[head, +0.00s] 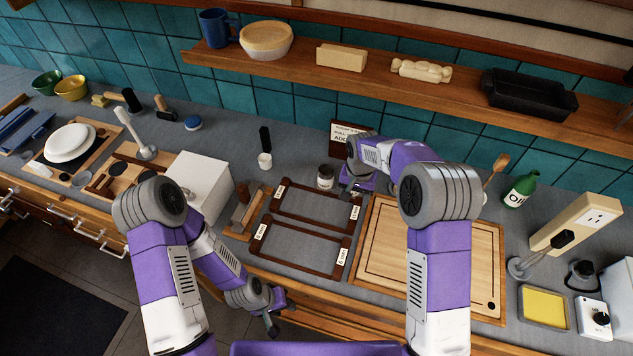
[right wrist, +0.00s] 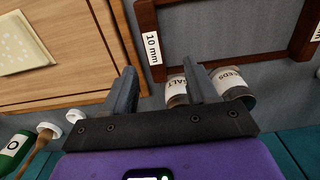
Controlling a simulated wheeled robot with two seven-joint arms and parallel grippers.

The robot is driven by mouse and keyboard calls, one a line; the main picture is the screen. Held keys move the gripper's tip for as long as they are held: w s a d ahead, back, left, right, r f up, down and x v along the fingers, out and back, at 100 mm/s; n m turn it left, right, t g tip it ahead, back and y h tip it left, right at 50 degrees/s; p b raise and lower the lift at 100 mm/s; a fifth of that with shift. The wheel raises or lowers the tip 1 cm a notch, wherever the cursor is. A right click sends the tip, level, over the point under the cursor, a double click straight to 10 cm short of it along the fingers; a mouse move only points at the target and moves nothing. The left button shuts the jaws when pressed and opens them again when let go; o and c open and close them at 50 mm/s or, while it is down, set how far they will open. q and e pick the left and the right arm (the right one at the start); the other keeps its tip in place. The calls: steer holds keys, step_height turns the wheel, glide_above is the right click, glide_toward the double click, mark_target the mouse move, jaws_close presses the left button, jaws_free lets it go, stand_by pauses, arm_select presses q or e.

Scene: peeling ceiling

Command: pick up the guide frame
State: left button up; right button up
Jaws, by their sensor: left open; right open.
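Two dark wooden rectangular frames with white labels, or one frame in two bays, lie flat on the grey counter; the far guide frame (head: 318,190) and the near one (head: 295,267) sit close together. I cannot tell which is meant. In the right wrist view, a dark frame bar (right wrist: 146,18) with a "10 mm" label lies just beyond the fingers. My right gripper (head: 352,189) is open and empty above the counter by the far frame's right corner; its fingers (right wrist: 162,92) show apart. My left gripper (head: 274,318) is open and empty, low before the counter's front edge.
A wooden cutting board (head: 380,265) lies right of the frames. A small can (head: 325,178) stands behind them; a salt can (right wrist: 177,92) and a seeds can (right wrist: 232,85) show near my right fingers. A white box (head: 200,180) stands left. A shelf (head: 400,85) overhangs behind.

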mark_target(355, 213)
steer(key=shift+s+d+f+p, duration=0.15)
steer(key=shift+f, duration=1)
steer(key=shift+s+d+f+p, duration=0.1)
steer(key=shift+f+p, duration=0.05)
steer(key=shift+f, duration=0.95)
steer(key=shift+s+d+f+p, duration=0.15)
steer(key=shift+f, duration=1)
jaws_close()
